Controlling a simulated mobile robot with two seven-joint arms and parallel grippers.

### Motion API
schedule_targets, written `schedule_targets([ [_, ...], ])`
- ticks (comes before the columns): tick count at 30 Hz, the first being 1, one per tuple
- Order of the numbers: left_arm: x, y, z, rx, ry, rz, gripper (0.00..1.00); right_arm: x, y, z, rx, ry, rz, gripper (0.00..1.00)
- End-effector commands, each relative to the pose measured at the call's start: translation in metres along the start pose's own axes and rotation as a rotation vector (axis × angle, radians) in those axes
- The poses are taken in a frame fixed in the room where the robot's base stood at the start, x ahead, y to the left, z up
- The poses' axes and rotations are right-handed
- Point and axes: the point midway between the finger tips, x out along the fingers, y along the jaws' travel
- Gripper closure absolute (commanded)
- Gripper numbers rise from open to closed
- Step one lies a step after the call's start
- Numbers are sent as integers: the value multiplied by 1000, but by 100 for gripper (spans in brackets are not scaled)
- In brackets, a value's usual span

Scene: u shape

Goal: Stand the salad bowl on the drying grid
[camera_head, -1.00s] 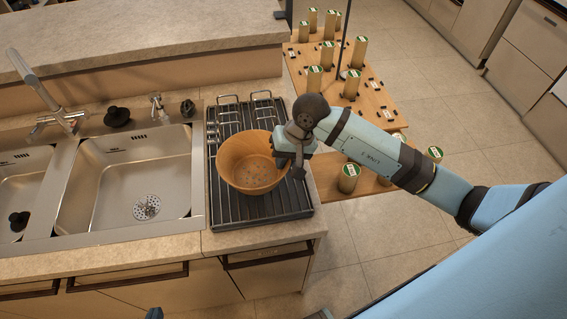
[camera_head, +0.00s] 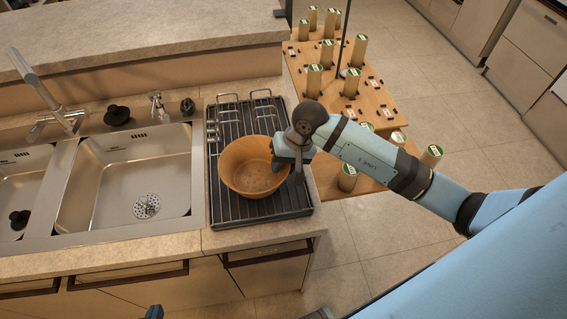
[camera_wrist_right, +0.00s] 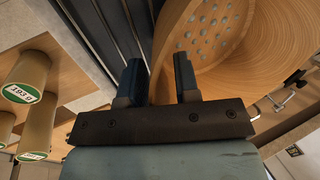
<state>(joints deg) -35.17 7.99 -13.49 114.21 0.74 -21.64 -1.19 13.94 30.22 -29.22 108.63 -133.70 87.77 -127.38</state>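The salad bowl (camera_head: 240,176) is a wooden bowl with small dots on its inner bottom. My right gripper (camera_head: 285,164) is at the bowl's right rim. Whether a finger touches the rim is hard to tell.
A double steel sink (camera_head: 118,185) with a tap lies left of the grid. Wire racks (camera_head: 265,108) stand at the grid's back. A wooden board with several labelled cylinders (camera_head: 351,82) is to the right, beyond the counter's edge. A raised counter (camera_head: 150,45) runs behind.

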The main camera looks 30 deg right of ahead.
Motion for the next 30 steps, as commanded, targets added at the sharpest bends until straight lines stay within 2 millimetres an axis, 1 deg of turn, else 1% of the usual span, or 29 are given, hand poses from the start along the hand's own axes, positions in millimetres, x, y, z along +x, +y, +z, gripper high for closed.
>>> schedule_targets([
  [1, -3, 0, -4, 0, -2, 0, 100, -5, -2, 0, 1, -1, -1, 70],
  [2, -1, 0, 0, 0, -2, 0, 100, -6, 0, -1, -1, 2, 0, 70],
  [5, 1, 0, 3, 0, -2, 0, 100, -23, 0, -2, -3, 5, 1, 70],
  [12, 6, 0, 10, 0, -2, 0, 100, -75, 0, -1, -3, 5, 1, 70],
  [15, 8, 0, 12, 0, -2, 0, 100, -94, 0, -1, -3, 5, 2, 70],
  [18, 8, 0, 14, 0, -2, -1, 100, -108, 0, -1, -1, 3, 1, 70],
  [21, 9, 0, 14, 0, -1, -1, 100, -117, 0, 0, -1, 1, 1, 70],
  [24, 9, -1, 14, 0, -1, -1, 100, -121, -1, 0, -1, 0, 0, 70],
  [30, 8, -1, 13, 0, 1, -1, 100, -122, -1, 0, 0, -1, 0, 70],
])
